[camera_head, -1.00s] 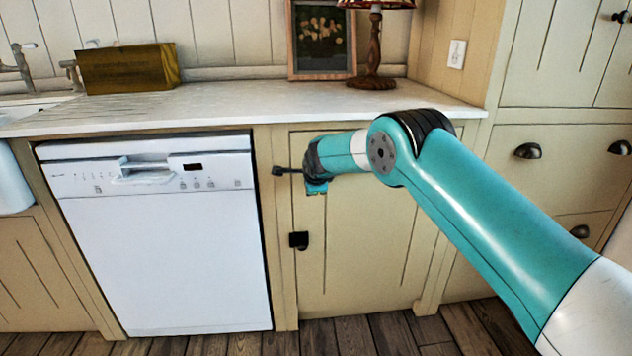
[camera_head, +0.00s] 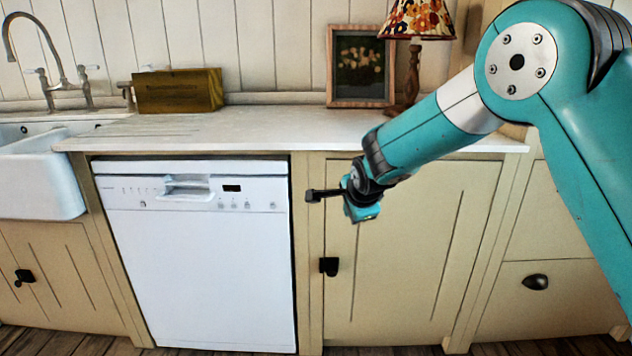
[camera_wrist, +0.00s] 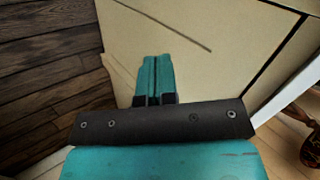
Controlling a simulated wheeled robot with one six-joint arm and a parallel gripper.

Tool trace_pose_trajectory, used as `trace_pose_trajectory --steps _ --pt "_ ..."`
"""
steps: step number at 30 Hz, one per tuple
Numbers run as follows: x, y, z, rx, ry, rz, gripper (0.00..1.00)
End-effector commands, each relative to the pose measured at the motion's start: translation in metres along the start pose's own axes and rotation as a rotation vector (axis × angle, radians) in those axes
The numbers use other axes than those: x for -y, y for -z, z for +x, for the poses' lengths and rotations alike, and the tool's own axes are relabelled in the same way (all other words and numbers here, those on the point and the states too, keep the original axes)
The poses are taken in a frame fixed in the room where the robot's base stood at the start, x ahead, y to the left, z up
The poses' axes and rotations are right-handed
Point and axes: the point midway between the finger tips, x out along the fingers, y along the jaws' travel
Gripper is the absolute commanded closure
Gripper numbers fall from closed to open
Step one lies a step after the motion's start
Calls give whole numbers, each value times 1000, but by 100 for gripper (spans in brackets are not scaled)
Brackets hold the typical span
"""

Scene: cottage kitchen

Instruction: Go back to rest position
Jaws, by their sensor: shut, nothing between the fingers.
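My gripper (camera_head: 362,213) is at the end of my raised teal arm, in front of the beige cabinet door (camera_head: 420,260) right of the dishwasher. It is shut and empty. It points downward, at about the height of the dishwasher's control panel. In the wrist view the two teal fingers (camera_wrist: 155,78) lie side by side against a beige panel background. I cannot tell the exact gap between the gripper and the door.
A closed white dishwasher (camera_head: 200,265) stands under the white worktop (camera_head: 250,125). On top are a wooden box (camera_head: 178,92), a framed picture (camera_head: 360,66) and a lamp (camera_head: 416,28). A sink (camera_head: 35,180) is at left. Wooden floor (camera_wrist: 40,75) shows in the wrist view.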

Motion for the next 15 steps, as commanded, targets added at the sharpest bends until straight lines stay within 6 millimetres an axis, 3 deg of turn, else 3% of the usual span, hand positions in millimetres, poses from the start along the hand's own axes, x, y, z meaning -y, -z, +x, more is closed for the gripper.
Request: trace_pose_trajectory --steps 1,5,9,15 --pt "-6 -4 -31 44 -29 -109 100" --pt "-46 -19 -111 211 -111 -490 100" --pt "-104 -36 -192 417 -133 -905 100" --pt "-179 -51 -273 655 -77 -1351 100"
